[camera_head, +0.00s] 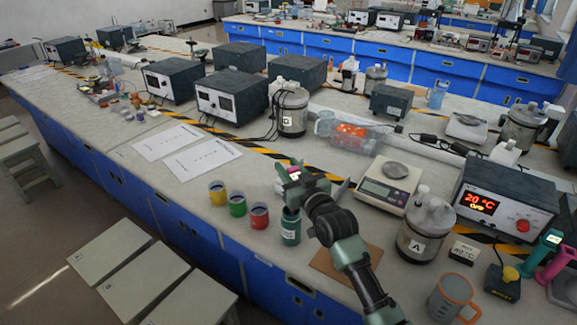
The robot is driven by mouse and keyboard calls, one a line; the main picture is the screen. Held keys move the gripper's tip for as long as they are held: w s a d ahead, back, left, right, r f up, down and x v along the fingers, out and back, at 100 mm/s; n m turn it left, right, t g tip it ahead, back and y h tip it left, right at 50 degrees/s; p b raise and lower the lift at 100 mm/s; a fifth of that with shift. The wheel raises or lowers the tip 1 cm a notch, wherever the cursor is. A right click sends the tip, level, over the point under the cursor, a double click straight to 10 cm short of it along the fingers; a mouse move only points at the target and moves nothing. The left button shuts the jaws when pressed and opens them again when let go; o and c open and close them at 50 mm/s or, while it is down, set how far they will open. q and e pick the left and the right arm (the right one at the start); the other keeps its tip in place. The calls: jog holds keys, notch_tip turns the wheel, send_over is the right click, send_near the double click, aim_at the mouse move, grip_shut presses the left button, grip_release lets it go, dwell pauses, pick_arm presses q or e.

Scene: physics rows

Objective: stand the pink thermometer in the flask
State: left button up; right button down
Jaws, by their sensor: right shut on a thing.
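My right gripper (298,183) reaches in from the lower right and is shut on the pink thermometer (294,172). Only a small pink part with a bright white face shows between the fingers; the rest is hidden by the gripper. Just below the gripper stands an upright dark green vessel (290,230) with a white label, likely the flask. Its mouth is partly covered by my gripper and wrist, so I cannot tell whether the thermometer's lower end is inside it. My left gripper is not in view.
Yellow (217,194), green (237,205) and red (259,215) cups stand left of the vessel. A scale (388,187), a vessel marked A (425,235) and a heater display (505,200) stand right. A mug (452,298) is at the front right.

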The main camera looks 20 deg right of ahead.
jog(key=shift+f+b, duration=1.7)
jog(key=shift+f, duration=1.05)
jog(key=c, duration=1)
grip_release()
jog(key=shift+o, duration=0.2)
jog(key=shift+s, duration=0.1)
jog(key=s+d+b, duration=0.1)
jog(key=s, duration=0.6)
jog(key=shift+s, duration=0.3)
